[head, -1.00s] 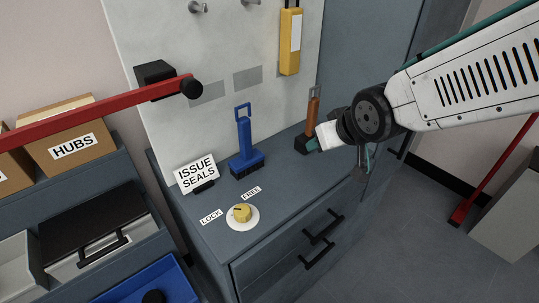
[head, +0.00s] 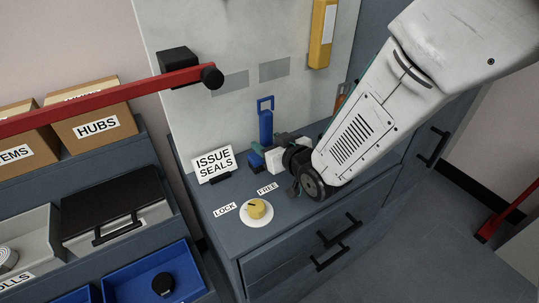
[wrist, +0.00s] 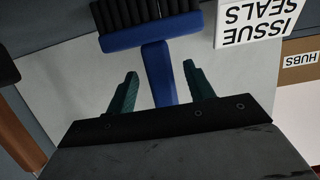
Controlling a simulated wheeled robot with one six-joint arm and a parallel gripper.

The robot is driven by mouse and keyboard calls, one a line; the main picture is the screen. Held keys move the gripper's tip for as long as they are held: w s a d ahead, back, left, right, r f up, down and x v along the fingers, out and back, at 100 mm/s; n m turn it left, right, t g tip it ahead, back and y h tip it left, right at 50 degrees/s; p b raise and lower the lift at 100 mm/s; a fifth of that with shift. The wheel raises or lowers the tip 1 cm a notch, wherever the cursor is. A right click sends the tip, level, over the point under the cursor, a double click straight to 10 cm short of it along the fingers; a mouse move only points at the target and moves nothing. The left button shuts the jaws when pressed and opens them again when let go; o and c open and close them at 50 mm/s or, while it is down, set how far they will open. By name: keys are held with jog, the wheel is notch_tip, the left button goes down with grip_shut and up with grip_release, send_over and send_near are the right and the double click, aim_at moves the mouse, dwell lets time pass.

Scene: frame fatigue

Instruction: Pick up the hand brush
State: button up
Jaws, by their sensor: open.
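The blue hand brush (head: 265,120) stands upright on the grey cabinet top, its looped handle pointing up. Its lower part is partly hidden behind my gripper (head: 267,150) in the head view. In the wrist view, the brush (wrist: 158,72) shows its blue head and black bristles at the top. My gripper (wrist: 161,85) is open there, with one green finger on each side of the blue handle in the picture. I see a gap on both sides of the handle. How deep the handle sits between the fingers I cannot tell.
The ISSUE SEALS sign (head: 213,163) stands close left of the brush. A yellow knob (head: 257,209) is in front. A red bar (head: 120,93) juts in from the left. An orange-handled item (head: 340,97) is partly hidden behind my arm. A pale panel stands behind.

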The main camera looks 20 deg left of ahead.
aim_at(263, 139)
jog(key=x, duration=0.3)
jog(key=shift+w+a, duration=0.1)
jog(key=shift+a, duration=0.1)
grip_shut()
